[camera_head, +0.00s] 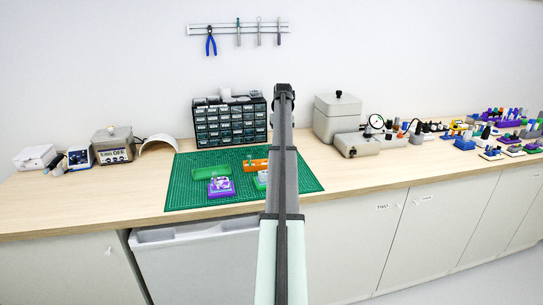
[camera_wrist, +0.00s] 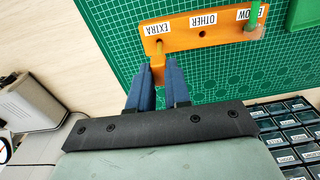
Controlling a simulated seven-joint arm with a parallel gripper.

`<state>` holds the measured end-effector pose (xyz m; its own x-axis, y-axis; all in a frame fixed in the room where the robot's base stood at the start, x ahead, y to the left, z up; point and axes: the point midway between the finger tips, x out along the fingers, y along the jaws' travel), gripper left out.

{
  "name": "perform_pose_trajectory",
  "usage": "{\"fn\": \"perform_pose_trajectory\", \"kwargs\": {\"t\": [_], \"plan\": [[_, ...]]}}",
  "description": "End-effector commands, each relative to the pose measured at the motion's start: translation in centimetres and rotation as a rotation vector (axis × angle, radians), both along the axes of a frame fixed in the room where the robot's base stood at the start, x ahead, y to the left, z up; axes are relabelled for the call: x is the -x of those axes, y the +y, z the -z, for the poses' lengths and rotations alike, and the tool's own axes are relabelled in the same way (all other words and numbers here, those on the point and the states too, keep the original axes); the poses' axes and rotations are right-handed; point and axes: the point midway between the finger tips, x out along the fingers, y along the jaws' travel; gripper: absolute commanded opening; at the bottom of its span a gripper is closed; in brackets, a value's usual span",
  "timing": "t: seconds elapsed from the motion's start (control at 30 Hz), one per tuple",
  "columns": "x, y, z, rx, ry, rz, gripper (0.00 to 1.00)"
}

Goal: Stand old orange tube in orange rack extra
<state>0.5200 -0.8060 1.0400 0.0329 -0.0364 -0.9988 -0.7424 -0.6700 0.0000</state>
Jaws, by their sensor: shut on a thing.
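The orange rack (camera_wrist: 222,33) lies on the green mat in the wrist view. Its labels appear upside down: EXTRA, OTHER and a partly cut-off one ending in "OW". My gripper (camera_wrist: 159,72) has its two blue fingers close together at the rack's EXTRA end. An orange piece, seemingly the old orange tube (camera_wrist: 158,62), shows between the fingertips. It overlaps the rack in the picture, and I cannot tell whether it is in the EXTRA hole. The OTHER hole looks empty. In the head view my arm hides the gripper and part of the orange rack (camera_head: 250,165).
A green tube (camera_wrist: 256,30) stands at the rack's far label. A green block (camera_head: 211,172) and a purple rack (camera_head: 221,188) share the mat (camera_head: 185,190). A drawer cabinet (camera_head: 230,120) stands behind; grey boxes (camera_head: 338,115) stand to the right.

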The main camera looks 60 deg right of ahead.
Motion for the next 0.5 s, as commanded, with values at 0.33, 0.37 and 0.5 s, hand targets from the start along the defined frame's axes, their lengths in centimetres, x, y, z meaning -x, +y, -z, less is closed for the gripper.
{"fn": "perform_pose_trajectory", "kwargs": {"t": [0.33, 0.37, 0.5], "plan": [[0.01, 0.01, 0.25, 0.000, 0.000, 0.000, 0.00], [0.01, 0.01, 0.30, 0.000, 0.000, 0.000, 0.00], [0.01, 0.01, 0.56, 0.000, 0.000, 0.000, 0.00]]}}
